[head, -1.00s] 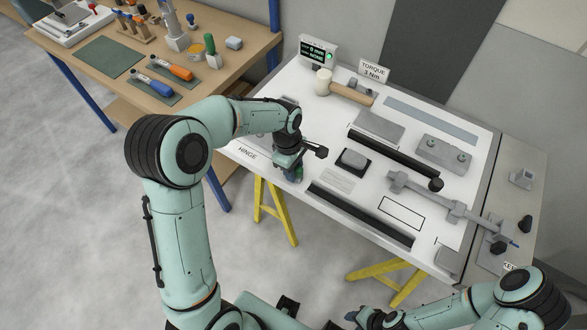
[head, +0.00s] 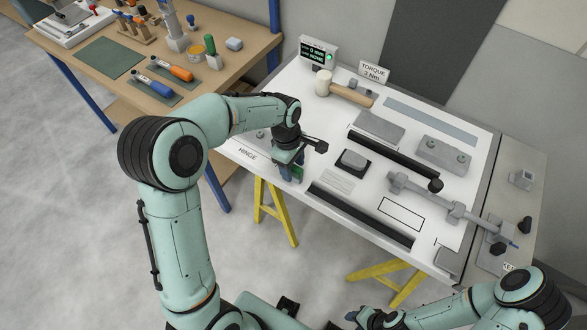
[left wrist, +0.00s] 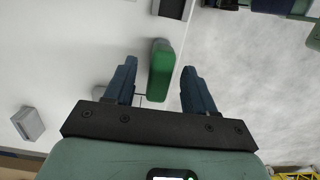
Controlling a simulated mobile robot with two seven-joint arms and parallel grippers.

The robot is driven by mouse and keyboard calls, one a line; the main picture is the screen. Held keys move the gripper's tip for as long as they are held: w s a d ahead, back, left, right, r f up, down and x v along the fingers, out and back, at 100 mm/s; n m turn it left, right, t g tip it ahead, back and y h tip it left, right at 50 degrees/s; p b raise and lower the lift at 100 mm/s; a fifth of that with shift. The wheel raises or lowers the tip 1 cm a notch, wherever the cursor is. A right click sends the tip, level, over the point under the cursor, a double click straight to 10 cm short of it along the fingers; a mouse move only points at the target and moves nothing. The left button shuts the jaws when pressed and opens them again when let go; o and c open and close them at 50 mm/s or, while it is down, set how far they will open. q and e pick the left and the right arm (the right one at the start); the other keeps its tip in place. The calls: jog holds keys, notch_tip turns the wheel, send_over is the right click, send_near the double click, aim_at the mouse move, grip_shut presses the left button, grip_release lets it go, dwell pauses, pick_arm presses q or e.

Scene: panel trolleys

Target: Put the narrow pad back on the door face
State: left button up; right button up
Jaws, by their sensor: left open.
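The white door face (head: 345,125) lies flat like a table top on yellow trestles. My left gripper (head: 291,174) is open at its near left edge, by the HINGE label. In the left wrist view a green block (left wrist: 160,72) lies between the two spread fingers, apart from both; it may be the narrow pad, but I cannot be sure. An empty black-outlined rectangle (head: 401,213) is marked on the door face. My right gripper (head: 366,318) is low, near the bottom edge; its jaws are unclear.
On the door face are dark bars (head: 360,215), a grey block on a black base (head: 354,160), a mallet (head: 345,90), a grey plate (head: 379,126) and a long grey handle bar (head: 430,198). A wooden bench (head: 230,25) with tools stands at the back left.

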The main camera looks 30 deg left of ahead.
pick_arm(q)
jog(key=r, duration=0.6)
jog(key=a+r+p, duration=0.1)
jog(key=r, duration=0.2)
jog(key=shift+r, duration=0.35)
